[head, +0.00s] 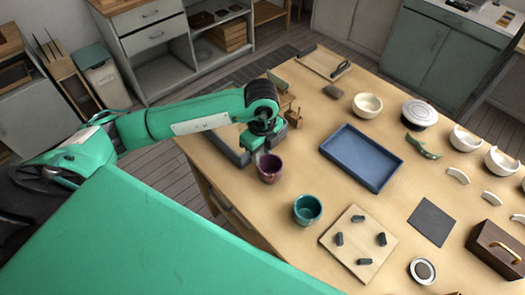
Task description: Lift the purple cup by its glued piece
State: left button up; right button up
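The purple cup (270,170) stands upright near the left edge of the wooden table, by the table's front-left side. My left gripper (261,153) reaches down from the arm above it, with its fingertips at the cup's far-left rim. The fingers and wrist cover part of that rim. I cannot make out the glued piece or any gold seam, nor whether the fingers touch the cup or are closed. The cup appears to rest on the table. My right gripper is not in view.
A teal cup (307,209) stands close by to the lower right. A blue tray (345,183) lies to the right, and a wooden board with dark pegs (337,242) in front. White bowl pieces (456,176) lie far right. Bare tabletop separates cup and tray.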

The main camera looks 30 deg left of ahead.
aim_at(262, 171)
pick_arm(q)
jog(key=shift+f+b, duration=0.85)
jog(key=shift+f, duration=0.45)
jog(key=shift+f+b, duration=0.9)
jog(key=shift+f, duration=0.45)
notch_tip(262, 171, down, 3)
jog(key=shift+d+r+b, duration=0.1)
jog(key=shift+r+b, duration=0.05)
jog(key=shift+b, duration=0.9)
jog(key=shift+f+b, duration=0.35)
jog(key=shift+f, duration=0.1)
grip_shut()
